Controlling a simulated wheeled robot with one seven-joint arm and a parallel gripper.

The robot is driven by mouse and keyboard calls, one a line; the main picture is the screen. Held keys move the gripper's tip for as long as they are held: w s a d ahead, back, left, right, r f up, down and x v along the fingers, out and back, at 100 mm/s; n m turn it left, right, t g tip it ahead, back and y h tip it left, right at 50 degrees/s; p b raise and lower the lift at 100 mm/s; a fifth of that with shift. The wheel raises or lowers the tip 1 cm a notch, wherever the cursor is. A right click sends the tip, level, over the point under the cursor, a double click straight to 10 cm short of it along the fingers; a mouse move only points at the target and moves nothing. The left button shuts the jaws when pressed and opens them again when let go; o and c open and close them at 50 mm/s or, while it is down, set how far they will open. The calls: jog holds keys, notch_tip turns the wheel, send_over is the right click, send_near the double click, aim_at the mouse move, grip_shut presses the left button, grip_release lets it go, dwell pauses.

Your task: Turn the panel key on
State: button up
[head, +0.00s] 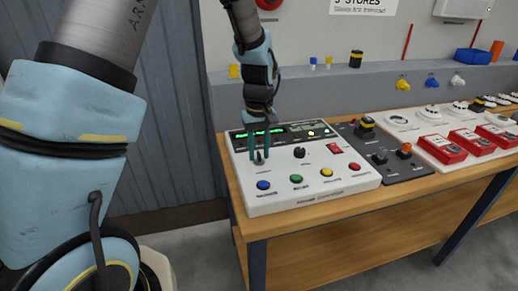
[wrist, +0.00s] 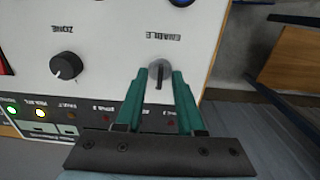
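The panel key (head: 260,160) is a small grey key switch at the left of the white control panel (head: 330,191). In the wrist view the key (wrist: 159,76) has a dark narrow grip on a silver round base, marked ENABLE. My gripper (head: 259,154) points down over it with two green fingers. In the wrist view the fingertips of my gripper (wrist: 160,74) stand on either side of the key, with a gap visible between fingers and grip. It looks open. Whether a fingertip touches the silver base cannot be told.
A black ZONE knob (wrist: 66,66) is beside the key. Blue (head: 263,185), green (head: 296,179), yellow (head: 327,172) and red (head: 354,167) buttons line the panel's front. A red rocker switch (head: 335,149) is at right. A dark box with an orange-topped control (head: 404,150) adjoins the panel.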

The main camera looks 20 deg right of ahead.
grip_shut()
dwell(0.6)
